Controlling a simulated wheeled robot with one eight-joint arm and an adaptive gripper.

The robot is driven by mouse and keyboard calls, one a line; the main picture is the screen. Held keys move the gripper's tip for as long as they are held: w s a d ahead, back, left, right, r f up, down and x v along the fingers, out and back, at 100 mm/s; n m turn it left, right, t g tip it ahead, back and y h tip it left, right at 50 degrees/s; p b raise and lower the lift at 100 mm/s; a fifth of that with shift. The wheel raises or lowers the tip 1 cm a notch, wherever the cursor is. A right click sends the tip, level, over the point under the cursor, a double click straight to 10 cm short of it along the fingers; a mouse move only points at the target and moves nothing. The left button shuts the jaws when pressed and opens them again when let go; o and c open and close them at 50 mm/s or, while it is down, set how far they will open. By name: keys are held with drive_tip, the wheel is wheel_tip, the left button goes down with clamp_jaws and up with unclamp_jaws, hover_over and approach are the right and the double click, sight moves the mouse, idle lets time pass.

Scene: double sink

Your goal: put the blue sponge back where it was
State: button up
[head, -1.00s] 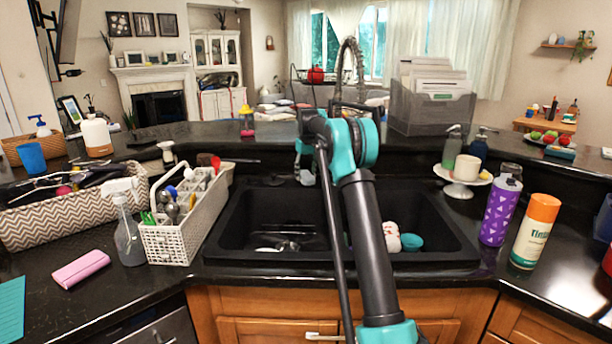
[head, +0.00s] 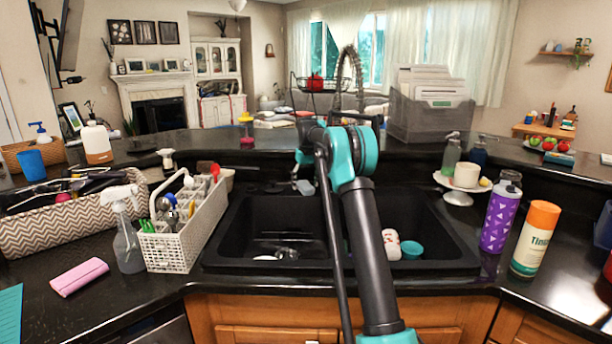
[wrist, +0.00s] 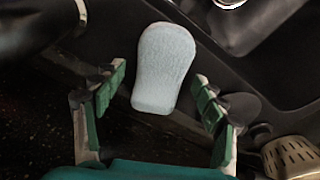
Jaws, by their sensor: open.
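The sponge (wrist: 164,68) is pale blue, oblong and slightly narrower in the middle. In the wrist view it lies over the dark sink ledge, between my fingers. My gripper (wrist: 160,74) is open, with one green-padded finger on each side of the sponge and a visible gap at both sides. In the head view my gripper (head: 304,160) is at the back of the sink, mostly hidden by my arm. A small pale patch (head: 303,187) just below it appears to be the sponge.
The black double sink (head: 235,255) holds dishes, including a teal cup (head: 411,249). A white caddy (head: 172,250) stands left of it. A tall faucet (head: 351,70) rises behind my arm. A metal strainer-like part (wrist: 290,157) is at the wrist view's lower right.

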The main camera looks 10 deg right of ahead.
sight(307, 187)
wheel_tip(307, 187, up, 17)
drive_tip(key=s, duration=0.2)
drive_tip(key=shift+d, duration=0.2)
drive_tip(key=shift+s+r, duration=0.1)
